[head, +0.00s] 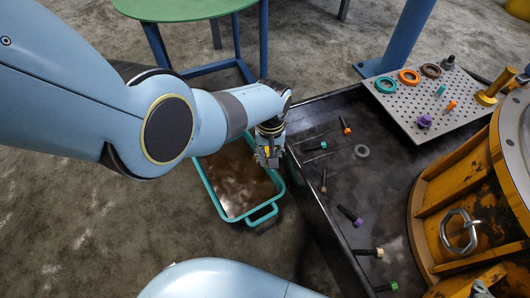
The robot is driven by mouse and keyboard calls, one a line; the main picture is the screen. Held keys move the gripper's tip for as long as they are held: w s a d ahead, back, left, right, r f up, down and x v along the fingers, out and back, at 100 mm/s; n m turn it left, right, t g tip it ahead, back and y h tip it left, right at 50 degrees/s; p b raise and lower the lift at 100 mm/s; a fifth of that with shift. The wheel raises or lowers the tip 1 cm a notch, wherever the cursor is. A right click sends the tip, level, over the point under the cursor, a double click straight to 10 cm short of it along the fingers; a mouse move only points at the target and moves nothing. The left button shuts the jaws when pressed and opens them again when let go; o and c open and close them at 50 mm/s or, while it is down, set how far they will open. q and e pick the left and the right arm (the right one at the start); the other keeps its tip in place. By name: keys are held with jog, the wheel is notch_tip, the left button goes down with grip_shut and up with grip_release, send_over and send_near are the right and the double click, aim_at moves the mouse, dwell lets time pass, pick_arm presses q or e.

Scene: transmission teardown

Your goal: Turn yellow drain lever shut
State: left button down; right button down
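My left arm comes in from the left, and its gripper (268,155) points down at the left edge of the dark bench, above the far right side of the teal-rimmed tray. A small yellow patch (267,149) shows between the gripper's fingers; it may be the yellow drain lever, but it is too small and too covered to be sure. I cannot tell whether the fingers are open or shut, or whether they touch it. My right gripper cannot be made out.
The tray (275,212), holding brown liquid, stands on the floor. On the dark bench (345,235) lie several bolts and a grey ring (362,151). A perforated plate (400,103) with rings and pegs stands behind. A large yellow housing (425,225) fills the right side. A green-topped table (180,10) stands at the back.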

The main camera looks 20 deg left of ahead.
pick_arm(q)
jog(key=shift+w+d+n, duration=0.2)
jog(key=shift+d+n, duration=0.05)
jog(key=shift+n, duration=0.5)
jog(key=shift+w+d+n, duration=0.15)
jog(key=shift+d+n, duration=0.1)
jog(key=shift+n, duration=0.5)
jog(key=c, duration=1.2)
grip_release()
jog(key=shift+c, duration=0.2)
jog(key=shift+w+d+r, duration=0.1)
jog(key=shift+r, duration=0.05)
notch_tip(320, 180, up, 8)
jog(key=shift+f, duration=0.2)
